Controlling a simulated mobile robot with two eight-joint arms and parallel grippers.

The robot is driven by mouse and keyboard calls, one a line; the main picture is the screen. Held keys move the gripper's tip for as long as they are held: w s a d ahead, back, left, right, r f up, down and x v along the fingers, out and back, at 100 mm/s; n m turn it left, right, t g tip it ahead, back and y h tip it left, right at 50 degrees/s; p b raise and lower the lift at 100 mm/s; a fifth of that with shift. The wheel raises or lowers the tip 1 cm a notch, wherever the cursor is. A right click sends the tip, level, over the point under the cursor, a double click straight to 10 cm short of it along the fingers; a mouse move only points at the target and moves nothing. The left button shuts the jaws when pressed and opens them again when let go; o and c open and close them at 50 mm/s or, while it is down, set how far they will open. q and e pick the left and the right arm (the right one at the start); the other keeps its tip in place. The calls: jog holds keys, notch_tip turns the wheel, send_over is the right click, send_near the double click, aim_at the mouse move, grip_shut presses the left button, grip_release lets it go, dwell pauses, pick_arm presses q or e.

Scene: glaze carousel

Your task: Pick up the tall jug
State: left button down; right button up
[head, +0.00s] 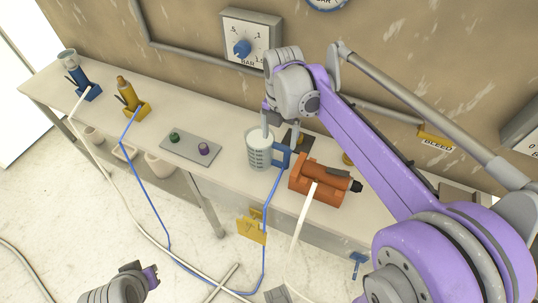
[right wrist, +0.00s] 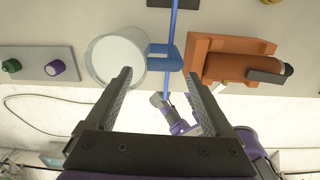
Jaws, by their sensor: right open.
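The tall jug (head: 260,153) is a pale grey measuring jug with dark marks on its side and a blue handle (head: 282,157). It stands upright on the bench. My right gripper (head: 280,131) is open just above the jug's handle side, with nothing between its fingers. In the right wrist view the jug (right wrist: 117,60) shows its round open mouth, and the blue handle (right wrist: 165,57) lies beyond and between the open fingers (right wrist: 157,76). Part of my left arm, grey and purple, shows at the bottom left of the head view; its fingers cannot be made out.
An orange-brown device (head: 322,183) stands close right of the jug. A grey plate (head: 190,147) with green and purple knobs lies left of it. A yellow tool (head: 131,97) and a blue tool (head: 80,80) stand further left. A blue hose runs down near the handle.

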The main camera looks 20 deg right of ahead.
aim_at(279, 162)
jog(key=shift+w+d+f, duration=0.1)
jog(key=shift+f, duration=0.15)
jog(key=shift+n, duration=0.3)
notch_tip(279, 162, down, 10)
jog(key=shift+d+f+b, duration=0.1)
jog(key=shift+f+b, duration=0.05)
jog(key=shift+b, duration=0.25)
grip_shut()
